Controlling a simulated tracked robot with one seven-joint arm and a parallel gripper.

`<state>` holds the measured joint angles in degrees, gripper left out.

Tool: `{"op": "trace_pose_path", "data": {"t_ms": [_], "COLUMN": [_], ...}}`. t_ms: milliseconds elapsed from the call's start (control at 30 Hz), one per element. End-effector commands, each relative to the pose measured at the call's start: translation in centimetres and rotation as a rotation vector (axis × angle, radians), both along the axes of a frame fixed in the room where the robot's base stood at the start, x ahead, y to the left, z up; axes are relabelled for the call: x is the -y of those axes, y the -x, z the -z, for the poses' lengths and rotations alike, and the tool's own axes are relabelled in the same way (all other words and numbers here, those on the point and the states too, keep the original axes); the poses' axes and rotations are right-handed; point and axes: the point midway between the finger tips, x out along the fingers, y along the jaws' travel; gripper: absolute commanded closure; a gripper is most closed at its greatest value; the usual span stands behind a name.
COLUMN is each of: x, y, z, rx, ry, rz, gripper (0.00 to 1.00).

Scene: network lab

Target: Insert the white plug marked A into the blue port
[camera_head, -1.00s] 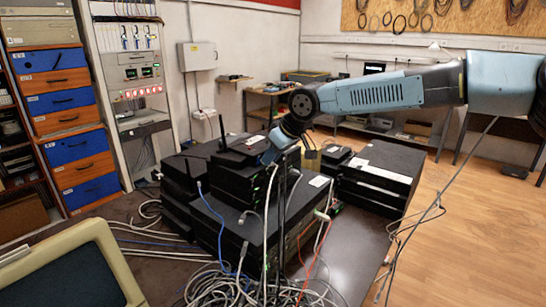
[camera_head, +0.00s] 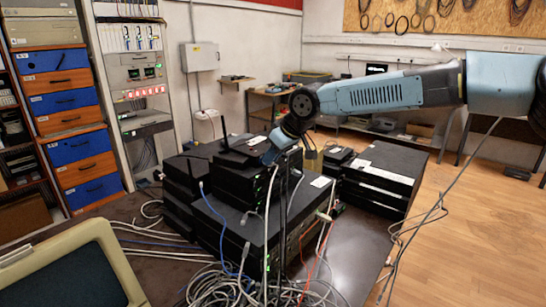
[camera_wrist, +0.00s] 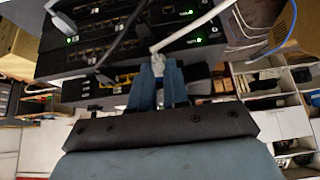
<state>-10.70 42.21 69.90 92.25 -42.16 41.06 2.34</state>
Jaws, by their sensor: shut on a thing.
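In the wrist view my gripper (camera_wrist: 158,88) is shut on a white plug (camera_wrist: 157,66) with a white cable (camera_wrist: 195,25) running up to the right. The plug points toward the front of a stack of black network devices. The letter A cannot be read. A row of yellow-edged ports (camera_wrist: 122,78) lies left of the fingers. I cannot make out the blue port. In the head view my wrist (camera_head: 282,146) reaches down at the stack, and the fingertips are hidden among the devices and cables.
A black device stack (camera_head: 250,215) stands on the dark table (camera_head: 345,255), with tangled grey cables (camera_head: 225,285) in front. Another black stack (camera_head: 385,172) is to the right. Grey, blue and red cables hang across the device fronts.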

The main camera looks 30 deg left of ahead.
Motion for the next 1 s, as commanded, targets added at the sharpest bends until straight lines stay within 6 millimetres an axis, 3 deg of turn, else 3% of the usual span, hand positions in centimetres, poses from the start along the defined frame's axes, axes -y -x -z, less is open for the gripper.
{"op": "trace_pose_path", "data": {"t_ms": [467,500,767,1000], "x": [-0.57,-0.55,-0.54,-0.53], "y": [-0.03,-0.04,-0.04,-0.05], "z": [0.01,0.01,0.01,-0.02], "rx": [0.001,0.001,0.000,0.000], "ry": [0.000,0.000,0.000,0.000], "rz": [-0.001,-0.001,0.000,0.000], "gripper": [1.00,0.81,0.56,0.55]}}
